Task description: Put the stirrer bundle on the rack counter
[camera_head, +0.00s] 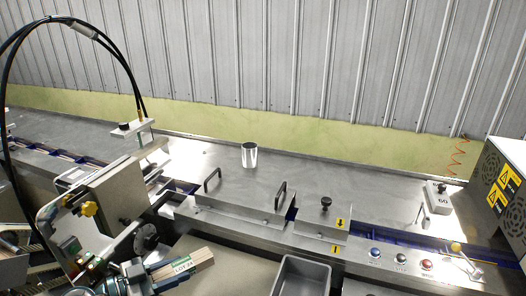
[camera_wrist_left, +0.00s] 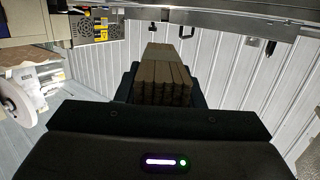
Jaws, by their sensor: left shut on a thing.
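The stirrer bundle (camera_head: 185,264) is a tan block of sticks with a paper band printed with a lot label, at the bottom of the head view, left of centre. My left gripper (camera_head: 160,272) is shut on its left end and holds it in front of the machine's front edge. In the left wrist view the brown stick ends of the bundle (camera_wrist_left: 165,85) sit between the dark fingers. A broad steel counter (camera_head: 340,185) lies behind; I cannot tell whether it is the rack counter. My right gripper is out of view.
A shiny metal cup (camera_head: 249,155) stands on the counter. Covers with black handles (camera_head: 240,215) line its front. A grey open tray (camera_head: 302,276) is right of the bundle. Push buttons (camera_head: 400,259) and a box with warning labels (camera_head: 505,185) are at right. The counter's middle is clear.

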